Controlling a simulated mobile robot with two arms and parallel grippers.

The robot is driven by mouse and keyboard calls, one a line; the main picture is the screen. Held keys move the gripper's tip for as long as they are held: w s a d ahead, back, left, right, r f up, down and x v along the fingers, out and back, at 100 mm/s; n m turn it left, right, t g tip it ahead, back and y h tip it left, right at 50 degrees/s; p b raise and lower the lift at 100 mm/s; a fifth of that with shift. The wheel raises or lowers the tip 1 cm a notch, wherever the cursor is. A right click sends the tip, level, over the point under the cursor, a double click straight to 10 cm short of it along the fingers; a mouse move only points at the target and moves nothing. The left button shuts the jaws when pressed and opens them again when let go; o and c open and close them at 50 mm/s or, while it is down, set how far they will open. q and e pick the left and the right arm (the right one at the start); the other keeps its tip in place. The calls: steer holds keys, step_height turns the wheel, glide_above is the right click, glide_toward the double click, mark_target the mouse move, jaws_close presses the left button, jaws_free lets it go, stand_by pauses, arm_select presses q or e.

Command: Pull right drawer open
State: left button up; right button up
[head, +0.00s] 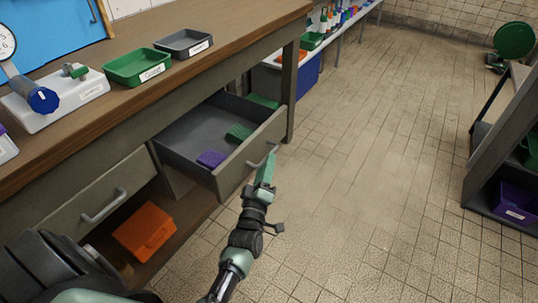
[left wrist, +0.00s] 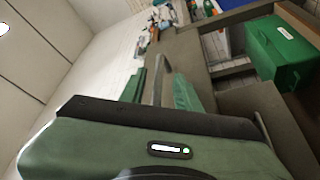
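The right drawer (head: 248,158) of the workbench stands pulled well out. Inside lie a purple block (head: 211,158) and green blocks (head: 239,132). Its front carries a grey bar handle (head: 257,163), partly hidden by my gripper in the head view. My left gripper (head: 268,165) is at this handle, in front of the drawer front. In the left wrist view, the handle (left wrist: 158,82) shows between the two green fingers of the left gripper (left wrist: 160,92), with gaps seeming to remain beside it. The gripper looks open around the handle. My right gripper is out of view.
The closed left drawer (head: 82,212) has its own handle. An orange case (head: 145,231) lies on the lower shelf. Green (head: 136,67) and grey (head: 184,43) trays stand on the bench top. A rack (head: 508,150) stands at the right. The tiled floor (head: 370,150) between is clear.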

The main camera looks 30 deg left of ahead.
arm_select(q)
steer(key=v, duration=0.3)
steer(key=shift+s+d, duration=0.15)
steer(key=shift+s, duration=0.15)
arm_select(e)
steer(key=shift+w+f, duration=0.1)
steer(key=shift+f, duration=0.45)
